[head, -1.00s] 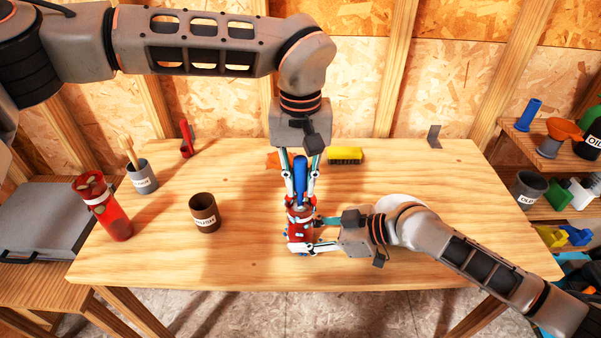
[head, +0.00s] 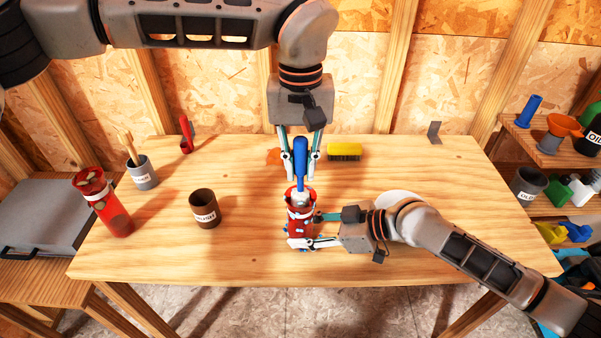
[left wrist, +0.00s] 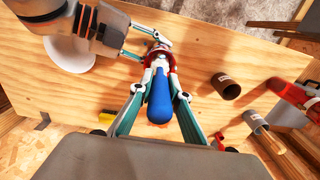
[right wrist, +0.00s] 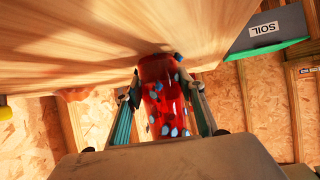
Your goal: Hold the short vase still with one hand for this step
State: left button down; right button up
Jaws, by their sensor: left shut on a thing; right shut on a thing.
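The short vase (head: 300,213) is see-through red with a pale band and stands near the middle of the table. In the right wrist view it shows blue and grey bits inside (right wrist: 166,97). My right gripper (head: 304,231) is shut around the vase from the right side, one finger at each side. My left gripper (head: 300,181) is above the vase, pointing down, shut on a blue-handled tool (head: 299,153). The blue handle (left wrist: 160,101) also shows in the left wrist view. The tool's lower end is at the vase mouth; how deep it reaches is hidden.
A taller red vase (head: 108,207), a brown labelled cup (head: 205,212) and a grey cup with sticks (head: 144,177) stand on the left. A yellow brush (head: 344,152) lies behind. A white plate (head: 398,196) is partly under my right arm.

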aim_at(300, 193)
pick_arm(q)
jog(key=shift+r, duration=0.2)
jog(key=shift+f, duration=0.1)
jog(key=shift+f, duration=2.2)
jog(key=shift+r, duration=0.15)
jog(key=shift+r, duration=2.15)
jog(key=shift+f, duration=0.1)
